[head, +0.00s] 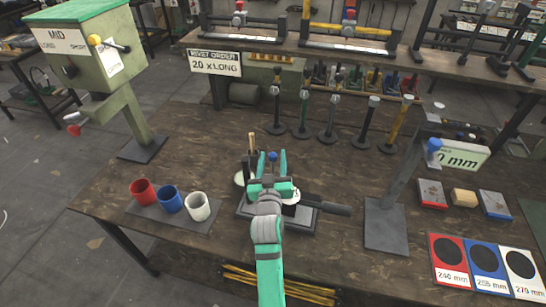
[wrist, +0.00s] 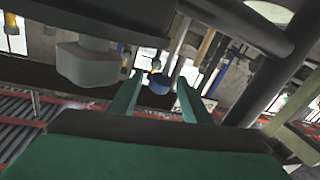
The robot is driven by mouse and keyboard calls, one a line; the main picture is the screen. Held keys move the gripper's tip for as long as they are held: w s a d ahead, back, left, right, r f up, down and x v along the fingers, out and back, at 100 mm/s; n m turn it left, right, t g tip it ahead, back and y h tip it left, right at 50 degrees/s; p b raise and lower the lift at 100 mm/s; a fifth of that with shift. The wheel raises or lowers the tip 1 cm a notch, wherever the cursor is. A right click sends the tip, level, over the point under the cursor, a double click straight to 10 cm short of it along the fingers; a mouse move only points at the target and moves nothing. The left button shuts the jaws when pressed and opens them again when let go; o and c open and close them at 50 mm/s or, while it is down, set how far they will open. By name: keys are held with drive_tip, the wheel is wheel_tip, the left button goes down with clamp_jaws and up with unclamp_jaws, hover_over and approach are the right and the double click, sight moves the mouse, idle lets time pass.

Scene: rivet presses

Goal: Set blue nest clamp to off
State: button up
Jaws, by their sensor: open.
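The blue nest clamp appears as a small blue knob (head: 272,156) on the dark press fixture (head: 300,222) at the middle of the table. My gripper (head: 267,163) is open over this fixture, its teal fingers either side of the knob in the picture. My arm and gripper hide much of the fixture, and the clamp's lever position is not clear.
Red, blue and white cups (head: 170,199) stand left of the fixture. A grey post with a blue knob (head: 434,145) stands to the right. A green box (head: 85,45) is at the left. Several upright tools (head: 328,120) stand behind.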

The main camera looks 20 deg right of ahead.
drive_tip(key=v, duration=0.9)
drive_tip(key=shift+s, duration=0.35)
drive_tip(key=shift+a, duration=0.1)
drive_tip(key=shift+c, duration=0.4)
drive_tip(key=shift+s+a, duration=0.15)
drive_tip(key=c, duration=0.5)
drive_tip(key=s+a, duration=0.1)
drive_tip(key=s, duration=0.1)
drive_tip(key=s+a+r+m, duration=0.1)
drive_tip(key=s, duration=0.1)
drive_tip(key=s+a+m, duration=0.1)
drive_tip(key=s, duration=0.2)
drive_tip(key=shift+a+r+g, duration=0.1)
drive_tip(key=shift+r+g, duration=0.05)
drive_tip(key=shift+g, duration=0.25)
clamp_jaws()
drive_tip(key=x, duration=1.3)
drive_tip(key=shift+w, duration=0.35)
